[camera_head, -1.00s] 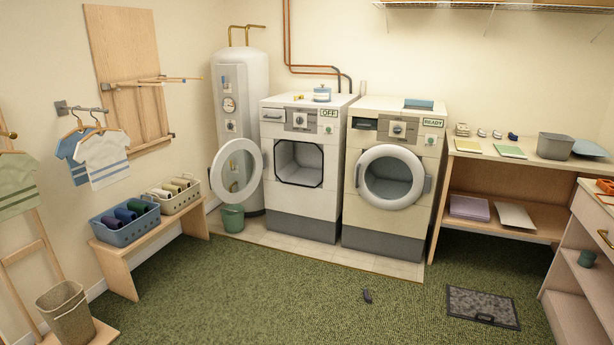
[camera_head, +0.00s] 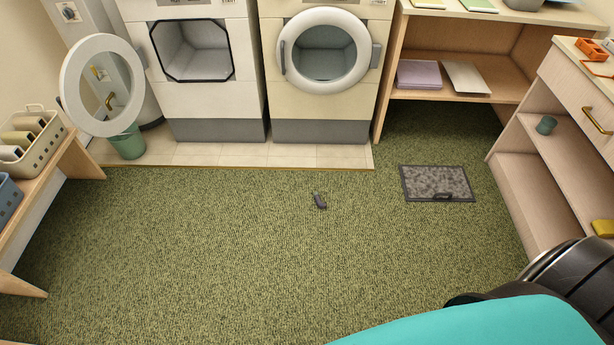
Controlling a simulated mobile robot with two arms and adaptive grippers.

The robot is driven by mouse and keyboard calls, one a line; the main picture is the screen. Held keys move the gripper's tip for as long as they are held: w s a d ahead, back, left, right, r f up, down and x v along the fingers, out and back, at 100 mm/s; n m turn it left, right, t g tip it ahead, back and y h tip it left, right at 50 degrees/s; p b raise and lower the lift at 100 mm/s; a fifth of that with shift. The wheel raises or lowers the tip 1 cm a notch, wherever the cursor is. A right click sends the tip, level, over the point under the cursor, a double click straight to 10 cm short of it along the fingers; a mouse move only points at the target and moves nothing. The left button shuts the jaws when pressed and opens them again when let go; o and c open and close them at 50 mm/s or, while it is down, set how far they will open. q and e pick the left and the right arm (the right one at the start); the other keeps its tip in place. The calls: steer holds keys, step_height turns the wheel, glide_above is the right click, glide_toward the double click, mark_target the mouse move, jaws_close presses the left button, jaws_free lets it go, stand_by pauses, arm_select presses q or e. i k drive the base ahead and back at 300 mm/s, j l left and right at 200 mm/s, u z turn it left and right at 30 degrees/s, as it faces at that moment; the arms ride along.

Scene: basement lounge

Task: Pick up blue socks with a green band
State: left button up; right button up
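No blue socks with a green band can be made out in the head view. A small dark grey-purple item (camera_head: 320,201) lies alone on the green carpet in front of the right washer; it is too small to tell what it is. Only the edge of the blue basket (camera_head: 8,195) shows at the far left, and its contents are mostly out of view. Neither gripper is in view; a dark arm part of mine shows at the lower right.
A cream basket (camera_head: 42,150) stands on the wooden bench at left. The left washer (camera_head: 200,105) has its round door (camera_head: 102,85) open. A grey mat (camera_head: 437,183) lies near the right shelf unit (camera_head: 545,185). The carpet (camera_head: 230,250) is mostly clear.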

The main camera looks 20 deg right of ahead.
mark_target(321, 205)
steer(key=i+z, duration=0.25)
steer(key=i, duration=0.2)
steer(key=i+j+z, duration=0.25)
steer(key=i, duration=0.2)
steer(key=i+j+z, duration=0.25)
steer(key=i, duration=0.2)
